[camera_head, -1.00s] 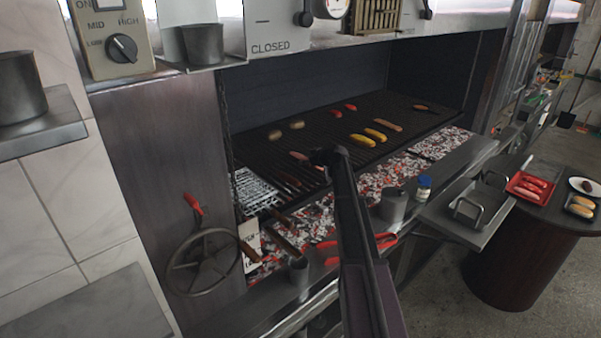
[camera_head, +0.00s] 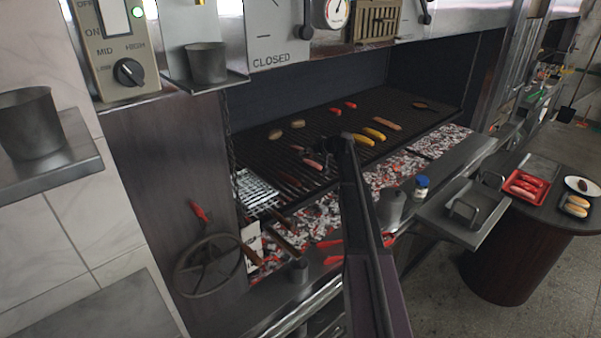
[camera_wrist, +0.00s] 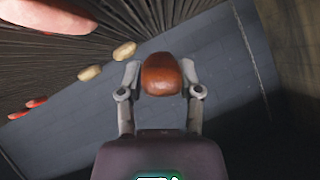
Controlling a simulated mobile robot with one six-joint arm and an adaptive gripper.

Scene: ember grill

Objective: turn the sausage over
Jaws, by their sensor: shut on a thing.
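My gripper (camera_wrist: 160,80) is shut on a glossy red-brown sausage (camera_wrist: 163,75), seen nearly end-on between the two fingers in the wrist view. In the head view my gripper (camera_head: 333,147) is over the front middle of the dark grill (camera_head: 255,157), and my arm hides most of what it holds. A pink sausage (camera_wrist: 48,14) is large at the top left of the wrist view. Small pink pieces (camera_head: 313,163) show just left of my gripper in the head view; I cannot tell which of them is held.
Two pale brown pieces (camera_head: 275,134), red sausages (camera_head: 337,112) and yellow pieces (camera_head: 374,134) lie on the grill. Glowing coals (camera_head: 395,170) show along its front. A red tray (camera_head: 527,185) stands on the round table at right. A handwheel (camera_head: 207,263) is at left.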

